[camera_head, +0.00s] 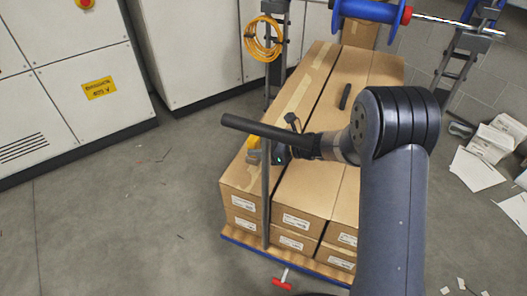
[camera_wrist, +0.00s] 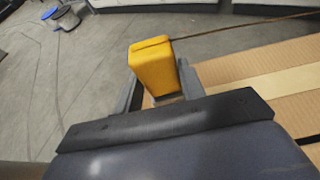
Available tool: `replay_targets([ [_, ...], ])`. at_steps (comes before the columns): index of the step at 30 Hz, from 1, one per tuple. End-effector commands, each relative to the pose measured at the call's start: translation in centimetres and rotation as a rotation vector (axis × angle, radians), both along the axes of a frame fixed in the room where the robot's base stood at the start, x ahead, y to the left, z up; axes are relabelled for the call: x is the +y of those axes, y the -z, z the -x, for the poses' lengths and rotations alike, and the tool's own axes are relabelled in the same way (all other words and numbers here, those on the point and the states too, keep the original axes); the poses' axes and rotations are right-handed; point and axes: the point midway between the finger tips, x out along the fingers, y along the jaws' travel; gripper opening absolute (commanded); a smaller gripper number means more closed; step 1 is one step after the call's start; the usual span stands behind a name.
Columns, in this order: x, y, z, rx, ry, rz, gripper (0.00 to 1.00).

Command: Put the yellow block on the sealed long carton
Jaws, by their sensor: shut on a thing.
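The yellow block (camera_wrist: 153,68) is upright between the two fingers of my gripper (camera_wrist: 160,88) in the wrist view. My gripper is shut on it. In the head view only a small part of the yellow block (camera_head: 253,143) shows, beside my gripper (camera_head: 266,153), over the left side of the cartons. The long carton (camera_head: 298,95) at the left of the stack has tape along its top. Its taped top also shows in the wrist view (camera_wrist: 285,83), to the right of and below the block. I cannot tell whether the block touches the carton.
More long cartons (camera_head: 318,180) lie beside and below it on a pallet (camera_head: 235,237). A dark bar (camera_head: 345,97) lies on them. A blue reel (camera_head: 370,11) on stands and a yellow cable coil (camera_head: 263,40) are behind. White cabinets (camera_head: 75,75) stand left. The floor at left is clear.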

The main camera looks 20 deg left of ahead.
Motion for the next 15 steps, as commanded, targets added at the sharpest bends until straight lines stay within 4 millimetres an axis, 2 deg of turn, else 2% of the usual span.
replay_targets([
  [9, 0.0, 3.8, 0.0, 0.001, 0.002, 0.000, 0.11],
  [15, 0.0, 3.7, 0.0, -0.002, 0.001, -0.002, 0.11],
])
